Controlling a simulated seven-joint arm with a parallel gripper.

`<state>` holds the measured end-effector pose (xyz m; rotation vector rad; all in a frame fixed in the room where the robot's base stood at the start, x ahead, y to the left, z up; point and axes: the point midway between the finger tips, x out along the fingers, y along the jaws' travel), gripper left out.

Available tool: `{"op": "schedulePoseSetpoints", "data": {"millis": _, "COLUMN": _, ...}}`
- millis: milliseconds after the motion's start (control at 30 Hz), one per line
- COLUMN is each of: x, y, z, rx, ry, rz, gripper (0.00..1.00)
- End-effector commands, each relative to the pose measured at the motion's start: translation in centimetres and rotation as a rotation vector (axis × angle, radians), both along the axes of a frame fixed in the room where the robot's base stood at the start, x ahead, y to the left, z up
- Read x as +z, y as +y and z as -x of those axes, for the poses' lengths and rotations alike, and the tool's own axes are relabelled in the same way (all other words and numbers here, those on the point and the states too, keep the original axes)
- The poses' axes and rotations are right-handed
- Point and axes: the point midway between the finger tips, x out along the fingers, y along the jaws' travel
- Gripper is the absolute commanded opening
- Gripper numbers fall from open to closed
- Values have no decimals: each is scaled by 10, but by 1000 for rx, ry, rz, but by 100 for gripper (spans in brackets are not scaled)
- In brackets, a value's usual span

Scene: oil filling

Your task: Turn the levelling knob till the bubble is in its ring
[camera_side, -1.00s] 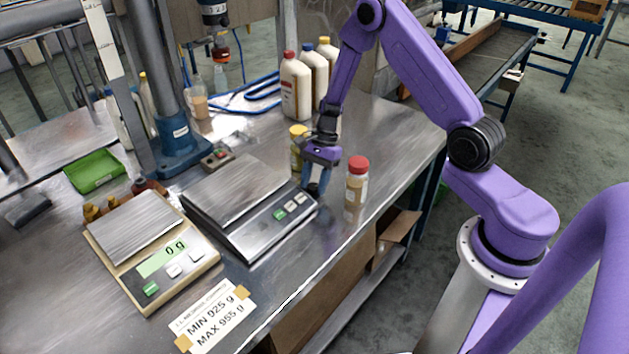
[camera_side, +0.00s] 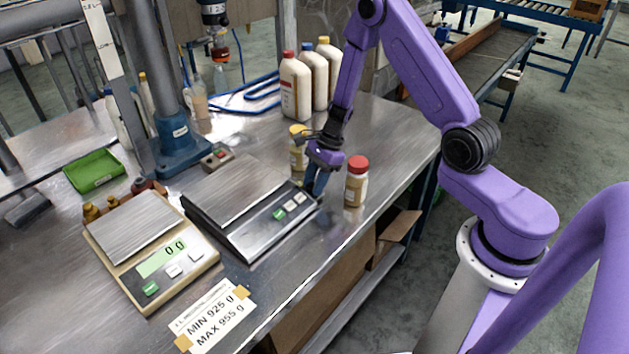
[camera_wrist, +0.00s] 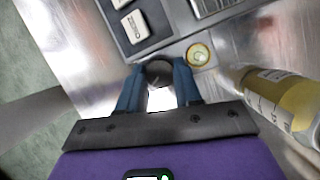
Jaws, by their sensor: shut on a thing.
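The round yellow-green bubble level (camera_wrist: 200,54) lies just beside the knob, uncovered. It is too small for me to tell where the bubble sits against its ring. In the side view the knob is hidden by the fingers.
A red-capped jar (camera_side: 356,180) stands close right of my gripper, and a yellow-capped bottle (camera_side: 298,150) close behind it. The beige scale (camera_side: 193,275) reading 0 g is on the left. The bench's front edge is near.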

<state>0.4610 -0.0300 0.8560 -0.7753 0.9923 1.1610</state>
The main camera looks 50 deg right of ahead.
Motion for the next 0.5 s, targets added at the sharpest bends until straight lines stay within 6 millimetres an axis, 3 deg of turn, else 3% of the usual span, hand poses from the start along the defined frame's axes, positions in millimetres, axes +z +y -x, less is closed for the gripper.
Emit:
{"op": "schedulePoseSetpoints", "data": {"millis": 367, "x": 0, "y": 0, "z": 0, "rx": -15, "ry": -1, "rz": 0, "gripper": 3}}
{"op": "schedulePoseSetpoints", "data": {"millis": 400, "x": 1, "y": 0, "z": 0, "rx": -15, "ry": -1, "rz": 0, "gripper": 44}}
{"op": "schedulePoseSetpoints", "data": {"millis": 500, "x": 0, "y": 0, "z": 0, "rx": -14, "ry": -1, "rz": 0, "gripper": 44}}
